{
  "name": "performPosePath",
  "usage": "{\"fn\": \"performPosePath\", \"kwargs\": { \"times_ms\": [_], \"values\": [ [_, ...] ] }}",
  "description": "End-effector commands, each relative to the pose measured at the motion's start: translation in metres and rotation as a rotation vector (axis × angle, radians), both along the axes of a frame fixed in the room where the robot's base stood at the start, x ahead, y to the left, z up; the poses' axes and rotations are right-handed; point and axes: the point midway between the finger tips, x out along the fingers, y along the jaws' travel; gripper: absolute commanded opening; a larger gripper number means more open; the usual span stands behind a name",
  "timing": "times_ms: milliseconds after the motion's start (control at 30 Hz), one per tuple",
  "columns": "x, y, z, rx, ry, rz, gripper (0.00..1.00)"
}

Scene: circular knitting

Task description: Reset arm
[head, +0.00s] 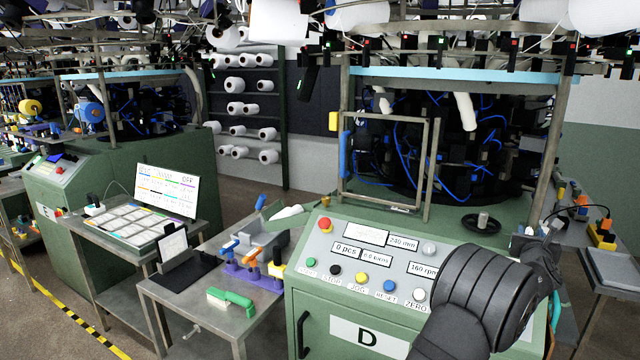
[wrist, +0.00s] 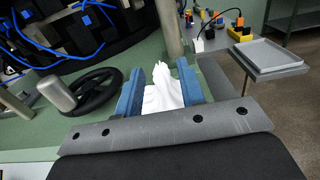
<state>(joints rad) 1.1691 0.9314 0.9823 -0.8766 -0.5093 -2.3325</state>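My gripper (wrist: 158,84) is seen from behind in the wrist view, with its two blue fingers set apart. A white, crumpled, cloth-like piece (wrist: 162,92) fills the space between them and appears gripped; its tip rises past the fingers. The gripper is above the right end of the green machine. In the head view my black arm reaches in from the lower right, and its wrist covers most of the gripper. A black handwheel with a grey knob (head: 482,222) is left of the gripper; it also shows in the wrist view (wrist: 98,95).
The control panel (head: 365,262) with several buttons stands close left of my arm. A metal door frame (head: 430,165) rises behind it. A side table with a grey tray (head: 610,268) and yellow and orange items (head: 603,235) is to the right. A workbench with tools (head: 225,290) is at left.

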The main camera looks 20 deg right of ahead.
Motion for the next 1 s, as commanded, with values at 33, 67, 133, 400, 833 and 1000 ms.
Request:
{"fn": "performPosePath", "kwargs": {
  "times_ms": [33, 67, 133, 400, 833, 1000],
  "values": [
    [0.005, -0.005, 0.000, 0.000, 0.000, 0.001, 0.36],
    [0.008, -0.008, 0.000, -0.001, 0.001, 0.000, 0.36],
    [0.014, -0.014, 0.000, 0.000, 0.000, 0.001, 0.36],
    [0.016, -0.018, 0.046, -0.004, 0.000, -0.001, 0.36],
    [-0.062, -0.017, 0.089, -0.002, -0.001, -0.003, 0.36],
    [-0.091, -0.016, 0.106, -0.001, -0.001, -0.003, 0.36]
  ]
}}
